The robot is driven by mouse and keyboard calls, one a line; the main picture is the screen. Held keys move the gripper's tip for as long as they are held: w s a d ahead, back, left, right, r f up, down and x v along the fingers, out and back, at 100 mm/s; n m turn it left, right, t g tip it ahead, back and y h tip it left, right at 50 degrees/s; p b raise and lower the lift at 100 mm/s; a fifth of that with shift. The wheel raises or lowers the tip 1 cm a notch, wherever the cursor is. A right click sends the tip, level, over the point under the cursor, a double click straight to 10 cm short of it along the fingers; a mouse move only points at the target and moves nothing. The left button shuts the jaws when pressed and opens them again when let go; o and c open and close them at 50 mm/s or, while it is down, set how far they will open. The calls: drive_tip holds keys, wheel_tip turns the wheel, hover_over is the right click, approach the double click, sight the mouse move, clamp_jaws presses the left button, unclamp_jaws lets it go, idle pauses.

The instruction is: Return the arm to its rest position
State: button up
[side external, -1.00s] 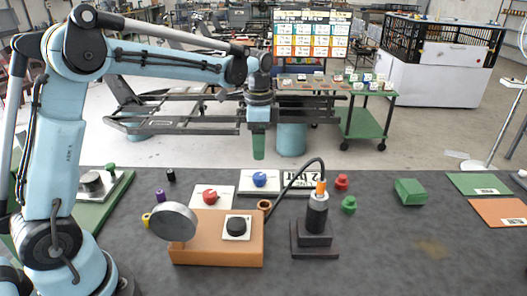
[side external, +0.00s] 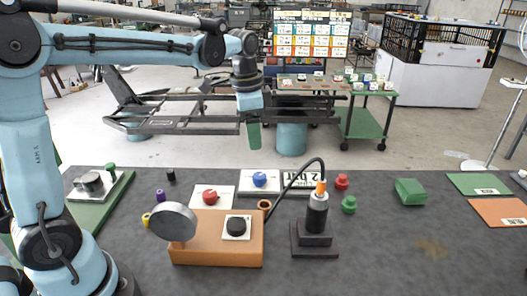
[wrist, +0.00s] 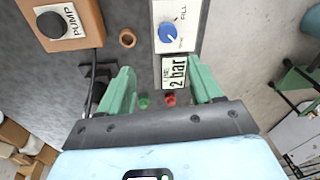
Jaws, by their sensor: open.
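My gripper (side external: 254,136) hangs in the air above the far side of the dark table, tilted slightly, with nothing below it within touch. The wrist view shows its two green fingers (wrist: 161,92) spread apart with nothing held between them. Beyond the fingers, the table top shows with a "2 bar" sign (wrist: 174,73) and a blue fill knob (wrist: 168,32). My arm is stretched out from the left, its forearm nearly level.
On the table (side external: 390,262) stand an orange block (side external: 190,250) with a round gauge (side external: 173,222) and black pump knob (side external: 236,226), a dark stand with a curved hose (side external: 316,220), red and blue knobs, and a green block (side external: 410,191). The right front is clear.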

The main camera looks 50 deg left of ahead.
drive_tip(key=s+d+f+n+t, duration=0.1)
drive_tip(key=s+n+t, duration=0.2)
drive_tip(key=s, duration=0.3)
drive_tip(key=s+d+f+n+t, duration=0.2)
drive_tip(key=s+n, duration=0.2)
drive_tip(key=s, duration=0.3)
drive_tip(key=shift+d+t, duration=0.3)
drive_tip(key=shift+t, duration=0.1)
drive_tip(key=shift+f, duration=0.1)
